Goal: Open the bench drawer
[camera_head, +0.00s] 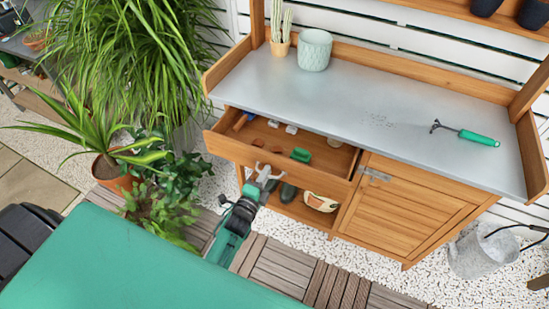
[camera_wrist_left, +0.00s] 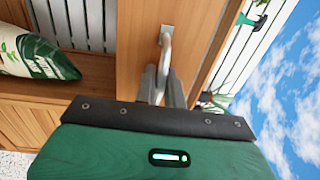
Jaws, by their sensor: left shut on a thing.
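The bench drawer (camera_head: 262,168) is a wooden drawer under the left part of the metal worktop, and it stands pulled out. Inside it lie a green item (camera_head: 301,155) and several small things. My left gripper (camera_head: 265,176) is at the middle of the drawer front. In the left wrist view, my left gripper (camera_wrist_left: 161,88) is shut on the light metal drawer handle (camera_wrist_left: 166,50), which stands out from the wooden drawer front (camera_wrist_left: 138,45). My right gripper is in neither view.
The worktop (camera_head: 350,100) holds a pale pot (camera_head: 314,50), a cactus pot (camera_head: 280,47) and a green-handled hand rake (camera_head: 478,137). A closed cabinet door (camera_head: 405,205) is right of the drawer. A bag (camera_head: 321,202) lies on the shelf below. Potted plants crowd the left; a metal bucket (camera_head: 482,252) stands right.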

